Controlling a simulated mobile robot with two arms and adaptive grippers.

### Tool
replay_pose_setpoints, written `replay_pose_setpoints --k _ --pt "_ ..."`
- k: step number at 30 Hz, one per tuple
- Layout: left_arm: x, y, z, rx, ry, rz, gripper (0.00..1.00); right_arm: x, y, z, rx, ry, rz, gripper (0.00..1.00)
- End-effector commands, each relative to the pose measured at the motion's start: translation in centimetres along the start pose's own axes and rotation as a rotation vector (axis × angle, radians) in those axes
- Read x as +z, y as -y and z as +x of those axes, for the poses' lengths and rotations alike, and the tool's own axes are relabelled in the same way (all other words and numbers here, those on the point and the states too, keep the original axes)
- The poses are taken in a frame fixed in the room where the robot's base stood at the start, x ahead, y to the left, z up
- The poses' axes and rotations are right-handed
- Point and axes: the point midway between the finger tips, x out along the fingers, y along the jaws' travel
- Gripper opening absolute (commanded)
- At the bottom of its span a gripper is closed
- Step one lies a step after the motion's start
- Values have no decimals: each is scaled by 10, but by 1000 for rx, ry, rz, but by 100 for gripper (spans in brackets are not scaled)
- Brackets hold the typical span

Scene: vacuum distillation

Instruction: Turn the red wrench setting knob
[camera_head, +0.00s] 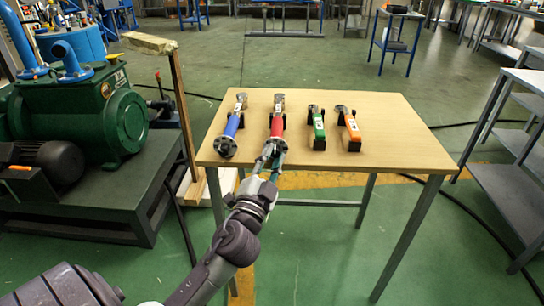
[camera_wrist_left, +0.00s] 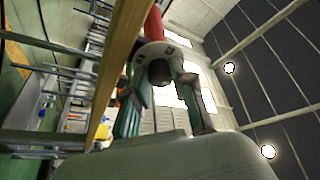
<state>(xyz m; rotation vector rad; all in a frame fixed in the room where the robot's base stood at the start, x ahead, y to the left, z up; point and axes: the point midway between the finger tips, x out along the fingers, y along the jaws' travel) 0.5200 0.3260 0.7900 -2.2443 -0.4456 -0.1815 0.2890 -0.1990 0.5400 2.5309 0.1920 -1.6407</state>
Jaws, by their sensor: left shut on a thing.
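The red wrench (camera_head: 277,125) lies on the wooden table, its near end at the front edge. My left gripper (camera_head: 271,150) reaches that near end from the front and hides most of it. In the left wrist view, the red handle (camera_wrist_left: 153,24) ends in a pale marked collar with a dark setting knob (camera_wrist_left: 160,71) below it. My left gripper (camera_wrist_left: 163,80) has one finger on each side of the knob and is shut on it. The exact contact at the fingertips is hard to make out. My right gripper is in neither view.
A blue wrench (camera_head: 233,123) lies close left of the red one; green (camera_head: 319,130) and orange (camera_head: 350,126) wrenches lie to its right. The wooden table (camera_head: 400,150) is bare at right. A green pump (camera_head: 75,115) and an upright post (camera_head: 184,115) stand at left.

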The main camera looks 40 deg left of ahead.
Motion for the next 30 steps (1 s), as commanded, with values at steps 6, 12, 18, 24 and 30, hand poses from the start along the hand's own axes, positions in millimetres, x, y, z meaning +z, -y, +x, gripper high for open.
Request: replay_pose_setpoints --k 6,12,18,24,30 --pt "0 -1 0 2 0 1 0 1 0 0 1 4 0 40" --pt "0 -1 0 1 0 1 38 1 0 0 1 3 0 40" --pt "0 0 0 1 0 0 50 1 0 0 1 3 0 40" --pt "0 0 -2 1 1 -1 50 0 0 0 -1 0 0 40" --pt "2 -1 -30 3 7 -2 50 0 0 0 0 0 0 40"
